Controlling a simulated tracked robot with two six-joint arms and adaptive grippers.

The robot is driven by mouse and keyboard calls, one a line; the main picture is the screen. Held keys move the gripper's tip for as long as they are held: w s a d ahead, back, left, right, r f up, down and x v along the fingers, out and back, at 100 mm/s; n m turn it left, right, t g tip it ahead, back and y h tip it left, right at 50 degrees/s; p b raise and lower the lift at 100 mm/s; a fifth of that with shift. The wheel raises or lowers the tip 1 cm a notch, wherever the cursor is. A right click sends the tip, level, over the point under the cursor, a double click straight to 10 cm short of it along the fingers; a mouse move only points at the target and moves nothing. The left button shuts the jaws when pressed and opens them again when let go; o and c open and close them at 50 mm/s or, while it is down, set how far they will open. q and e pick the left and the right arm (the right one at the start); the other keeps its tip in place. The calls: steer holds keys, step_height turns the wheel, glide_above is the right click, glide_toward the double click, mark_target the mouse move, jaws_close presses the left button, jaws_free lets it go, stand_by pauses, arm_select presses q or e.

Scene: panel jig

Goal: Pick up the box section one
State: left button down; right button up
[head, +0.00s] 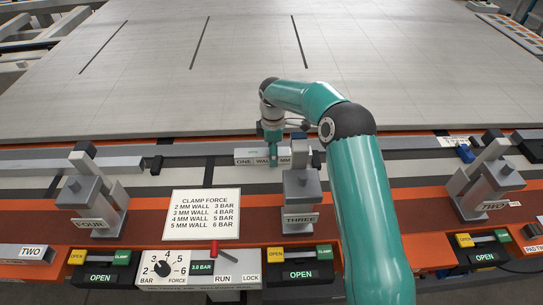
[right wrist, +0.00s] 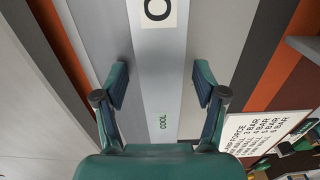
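Box section one (head: 245,158) is a grey metal bar lying across the jig, behind clamp three. Its label reads "ONE WALL" and "MM", with part covered by my gripper. My right gripper (head: 272,157) reaches down over it from behind. In the right wrist view the bar (right wrist: 160,75) runs lengthwise between the two teal fingers, with a small "COOL" tag on it. The right gripper (right wrist: 160,86) is open, one finger on each side of the bar, with a gap showing. My left gripper is in neither view.
Clamp three (head: 301,200) stands just in front of the bar, close to my right arm. Clamp four (head: 92,195) is at the left. A clamp-force sign (head: 202,214) and control box (head: 200,270) sit in front. A large panel (head: 230,60) fills the back.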

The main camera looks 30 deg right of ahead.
jaws_close()
steer(key=shift+r, duration=0.1)
steer(key=shift+r, duration=0.1)
